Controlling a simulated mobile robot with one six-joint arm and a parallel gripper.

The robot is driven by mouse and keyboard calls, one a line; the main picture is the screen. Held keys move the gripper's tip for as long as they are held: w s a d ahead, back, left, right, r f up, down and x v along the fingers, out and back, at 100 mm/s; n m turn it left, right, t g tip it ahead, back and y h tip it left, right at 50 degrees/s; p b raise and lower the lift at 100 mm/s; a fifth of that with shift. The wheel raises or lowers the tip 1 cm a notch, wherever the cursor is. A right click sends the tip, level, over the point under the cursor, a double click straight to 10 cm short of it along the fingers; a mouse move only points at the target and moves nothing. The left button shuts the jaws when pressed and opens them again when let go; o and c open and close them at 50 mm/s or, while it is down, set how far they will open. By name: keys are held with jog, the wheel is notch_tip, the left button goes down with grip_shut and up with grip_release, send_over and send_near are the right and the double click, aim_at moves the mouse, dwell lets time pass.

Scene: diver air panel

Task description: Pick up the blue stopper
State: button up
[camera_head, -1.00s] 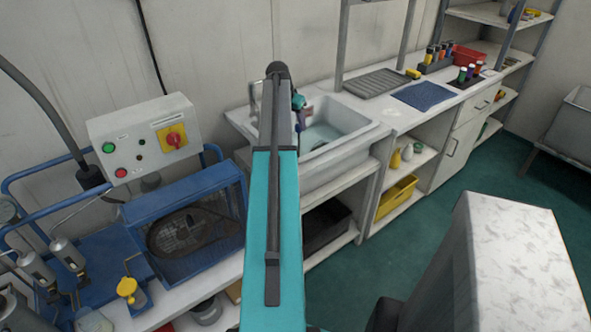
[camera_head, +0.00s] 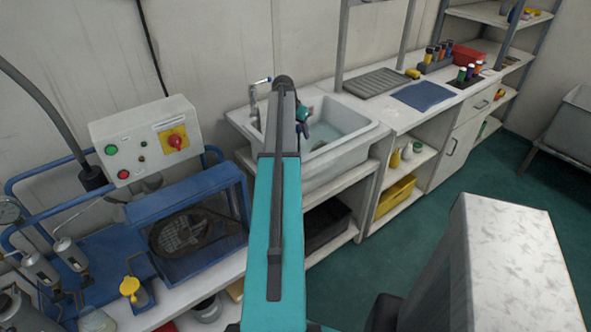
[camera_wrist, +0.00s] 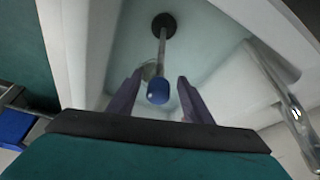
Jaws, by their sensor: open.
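The blue stopper (camera_wrist: 158,90) shows in the wrist view as a rounded blue cap on a thin grey rod. The rod runs to a dark round disc (camera_wrist: 164,25) on the sink floor. My gripper (camera_wrist: 160,78) is open, with one dark purple finger on each side of the blue cap and a gap visible on both sides. How deep the cap sits between the fingers is hard to tell. In the head view, my gripper is mostly hidden behind my arm, over the left part of the white sink (camera_head: 366,139). The stopper is hidden there.
The sink's walls surround the stopper. A blue caged machine (camera_head: 190,195) stands left of my arm. A ribbed drainboard (camera_head: 377,82) lies right of the sink.

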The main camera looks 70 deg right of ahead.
grip_shut()
dwell(1.4)
